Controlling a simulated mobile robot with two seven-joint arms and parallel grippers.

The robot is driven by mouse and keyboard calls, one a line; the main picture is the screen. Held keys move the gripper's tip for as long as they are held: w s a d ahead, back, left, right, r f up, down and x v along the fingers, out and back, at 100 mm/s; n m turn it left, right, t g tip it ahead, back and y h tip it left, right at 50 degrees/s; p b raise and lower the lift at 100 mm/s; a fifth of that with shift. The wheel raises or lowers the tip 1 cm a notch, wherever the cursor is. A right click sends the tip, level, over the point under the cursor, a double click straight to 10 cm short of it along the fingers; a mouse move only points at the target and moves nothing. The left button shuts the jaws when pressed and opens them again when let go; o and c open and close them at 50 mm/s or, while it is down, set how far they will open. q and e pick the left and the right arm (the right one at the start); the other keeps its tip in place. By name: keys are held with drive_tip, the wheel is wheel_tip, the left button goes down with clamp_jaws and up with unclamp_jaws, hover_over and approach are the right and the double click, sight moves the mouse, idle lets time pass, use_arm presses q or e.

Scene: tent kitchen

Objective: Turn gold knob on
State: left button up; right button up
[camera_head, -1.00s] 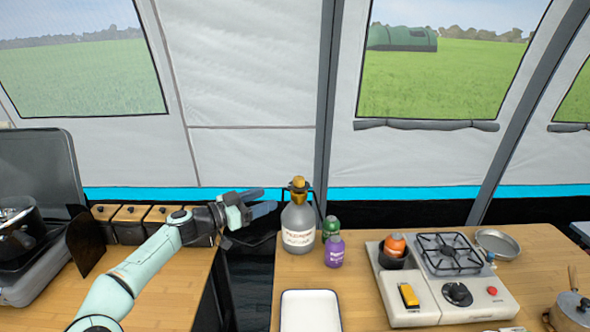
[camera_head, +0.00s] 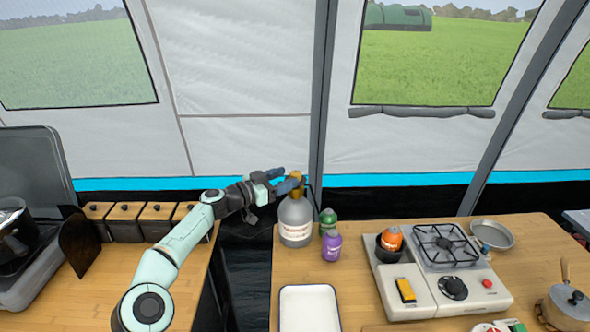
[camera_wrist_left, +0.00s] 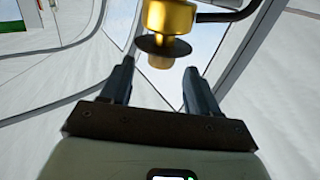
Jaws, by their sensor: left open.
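A grey gas bottle (camera_head: 295,222) with a pale label stands upright at the back left corner of the right-hand table. Its gold knob (camera_head: 297,175) sits on top, partly hidden by my fingers. My left gripper (camera_head: 288,180) is open at the height of the knob, reaching in from the left. In the left wrist view the gold valve (camera_wrist_left: 172,20) with a dark disc shows at the top centre. Its lower end appears between the tips of my open left gripper (camera_wrist_left: 158,70). Whether a finger touches it I cannot tell. My right gripper is not in view.
A green bottle (camera_head: 328,219) and a purple bottle (camera_head: 332,246) stand right of the gas bottle. A white tray (camera_head: 309,291) lies in front. A camp stove (camera_head: 440,285) stands further right. A dark gap separates the two tables.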

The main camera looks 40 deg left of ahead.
sight(291, 175)
use_arm(q)
drive_tip(key=p+x, duration=0.2)
drive_tip(key=x, duration=0.1)
drive_tip(key=shift+w+d+r, duration=0.1)
drive_tip(key=shift+w+r, duration=0.05)
drive_tip(key=shift+w, duration=0.2)
drive_tip(key=shift+w+d+p, duration=0.1)
drive_tip(key=shift+w+p, duration=0.2)
drive_tip(key=shift+w, duration=0.2)
drive_tip(key=c, duration=0.9)
drive_tip(key=shift+f, duration=0.2)
drive_tip(key=shift+c, duration=0.2)
